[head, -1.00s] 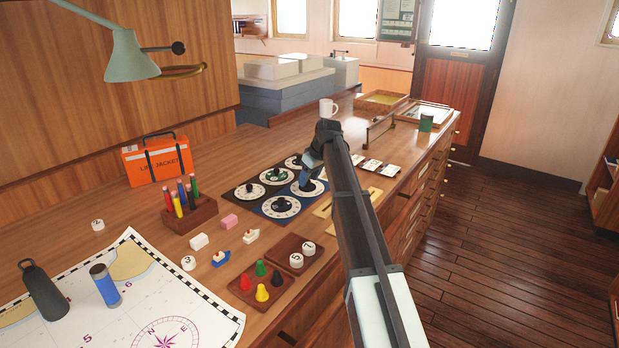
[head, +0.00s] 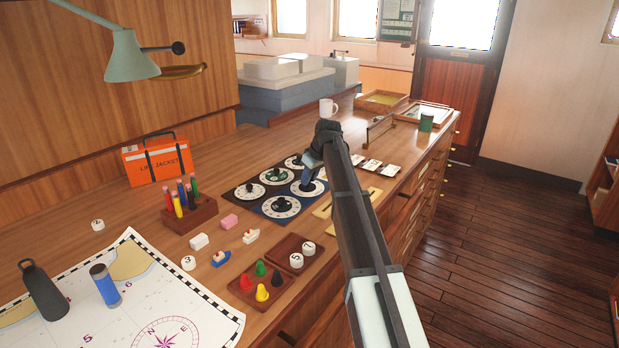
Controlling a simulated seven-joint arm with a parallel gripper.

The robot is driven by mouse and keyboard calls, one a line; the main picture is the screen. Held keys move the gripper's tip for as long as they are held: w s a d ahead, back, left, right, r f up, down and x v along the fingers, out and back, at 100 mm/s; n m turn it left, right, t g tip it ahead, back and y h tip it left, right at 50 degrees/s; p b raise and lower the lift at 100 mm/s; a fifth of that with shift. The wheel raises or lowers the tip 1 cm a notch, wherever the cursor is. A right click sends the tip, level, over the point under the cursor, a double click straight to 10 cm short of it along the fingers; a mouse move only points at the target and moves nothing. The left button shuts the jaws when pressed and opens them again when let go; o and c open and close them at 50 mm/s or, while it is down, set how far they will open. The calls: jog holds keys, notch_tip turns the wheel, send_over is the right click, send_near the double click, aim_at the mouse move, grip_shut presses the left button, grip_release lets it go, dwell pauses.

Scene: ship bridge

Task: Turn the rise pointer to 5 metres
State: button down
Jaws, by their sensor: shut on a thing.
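A dark blue and black dial board (head: 262,213) lies on the wooden counter, with several round white-ringed dials, each with a dark pointer knob. Other dials show uncovered: the left one (head: 243,197), the near one (head: 269,211) and the middle one (head: 268,180).
A peg tray (head: 240,287) lies in front. White cards (head: 372,165) lie to the right.

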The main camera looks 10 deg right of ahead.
jog(key=m, duration=0.1)
jog(key=m+h, duration=0.1)
jog(key=m, duration=0.1)
jog(key=shift+s+a+m+t, duration=0.1)
jog(key=shift+a+m+t, duration=0.1)
jog(key=shift+m+t, duration=0.1)
jog(key=shift+a+m+h, duration=0.15)
jog(key=shift+m+h, duration=0.85)
jog(key=shift+m, duration=1)
jog(key=c, duration=0.9)
grip_release()
jog(key=shift+r, duration=0.1)
jog(key=v, duration=1.3)
jog(key=shift+s+a+r, duration=0.1)
jog(key=shift+s+r, duration=0.05)
jog(key=shift+r, duration=0.05)
